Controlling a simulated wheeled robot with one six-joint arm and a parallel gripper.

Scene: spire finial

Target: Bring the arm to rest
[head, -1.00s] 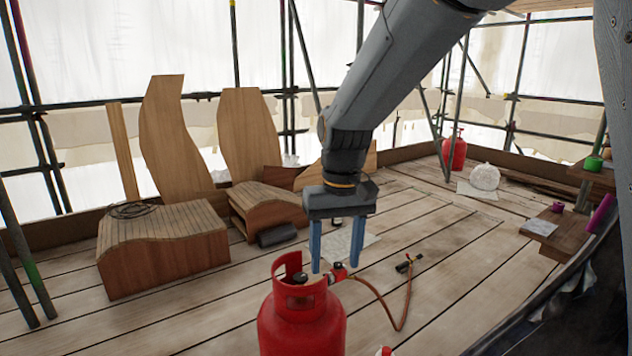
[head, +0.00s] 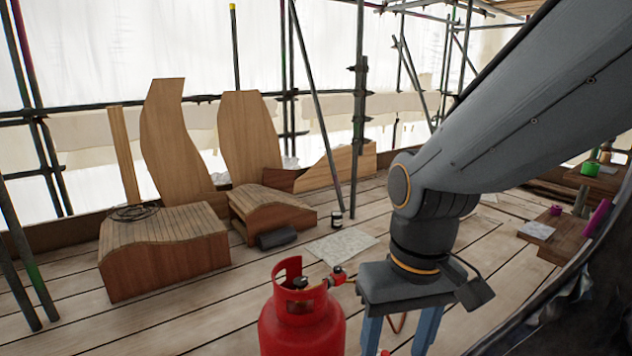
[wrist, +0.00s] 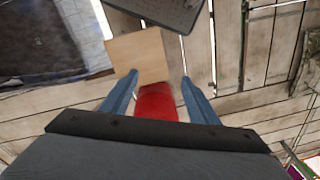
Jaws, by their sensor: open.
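My gripper (head: 400,338) hangs at the lower right of the middle in the head view, to the right of the red gas cylinder. Its two blue fingers are apart; their tips run out of the bottom of that view. The wrist view shows both fingers (wrist: 160,78) spread, with nothing clasped. A red object (wrist: 156,102) shows below between them, its lower part hidden by my gripper body. A pale square wooden piece (wrist: 138,57) lies beyond the fingertips.
The red gas cylinder (head: 301,325) with valve stands close left of my gripper. Wooden curved-top boxes (head: 160,255) and tall boards (head: 172,145) stand at left. A wooden step with pots (head: 565,235) is at right. Scaffold poles (head: 360,100) rise behind.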

